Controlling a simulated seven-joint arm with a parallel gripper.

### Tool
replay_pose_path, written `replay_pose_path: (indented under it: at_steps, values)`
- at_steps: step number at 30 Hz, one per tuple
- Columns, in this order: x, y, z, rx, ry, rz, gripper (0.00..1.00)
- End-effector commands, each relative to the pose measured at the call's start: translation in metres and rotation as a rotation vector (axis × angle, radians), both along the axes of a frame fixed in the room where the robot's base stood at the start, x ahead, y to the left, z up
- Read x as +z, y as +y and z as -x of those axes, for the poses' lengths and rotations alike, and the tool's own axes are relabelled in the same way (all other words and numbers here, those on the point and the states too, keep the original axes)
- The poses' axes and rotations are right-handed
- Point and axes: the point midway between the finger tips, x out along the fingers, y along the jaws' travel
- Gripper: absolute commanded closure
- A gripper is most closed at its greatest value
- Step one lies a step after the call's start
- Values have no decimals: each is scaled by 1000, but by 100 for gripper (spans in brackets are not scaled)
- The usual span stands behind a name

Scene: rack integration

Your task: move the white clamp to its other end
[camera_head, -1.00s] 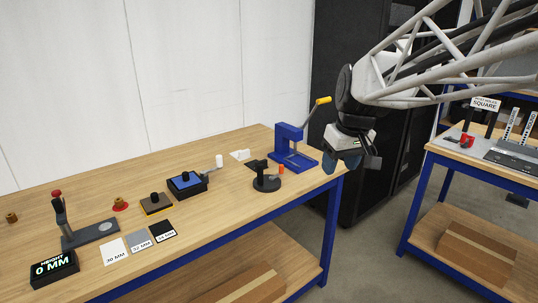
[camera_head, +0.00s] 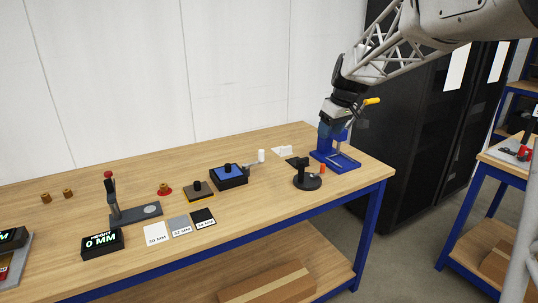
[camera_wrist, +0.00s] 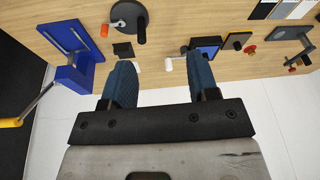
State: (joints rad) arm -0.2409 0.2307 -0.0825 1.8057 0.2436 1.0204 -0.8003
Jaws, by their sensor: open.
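A white cylindrical handle (camera_head: 261,156) stands on a lever at the right side of a black fixture with a blue top (camera_head: 229,176); I take it for the white clamp. In the wrist view the white handle (camera_wrist: 168,64) shows just beyond the gap between the fingers, beside the blue-topped fixture (camera_wrist: 208,46). My gripper (camera_head: 330,131) has blue fingers and overlaps the blue press in the head view, to the right of the handle. In the wrist view my gripper (camera_wrist: 160,78) is open, with nothing between its fingers.
A blue press (camera_head: 334,160) with a yellow-ended lever stands at the table's right end. A black round fixture (camera_head: 307,178) and a low white piece (camera_head: 283,150) lie between it and the handle. A height gauge (camera_head: 113,200) stands further left. The back of the table is mostly clear.

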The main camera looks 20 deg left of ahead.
Motion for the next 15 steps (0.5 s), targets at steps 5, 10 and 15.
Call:
replay_pose_path:
  at_steps: [5,10,15]
  values:
    - [-13,31,-36,79,-5,-11,46]
    - [-27,60,-68,153,-14,-20,46]
    - [-42,91,-97,228,-22,-32,46]
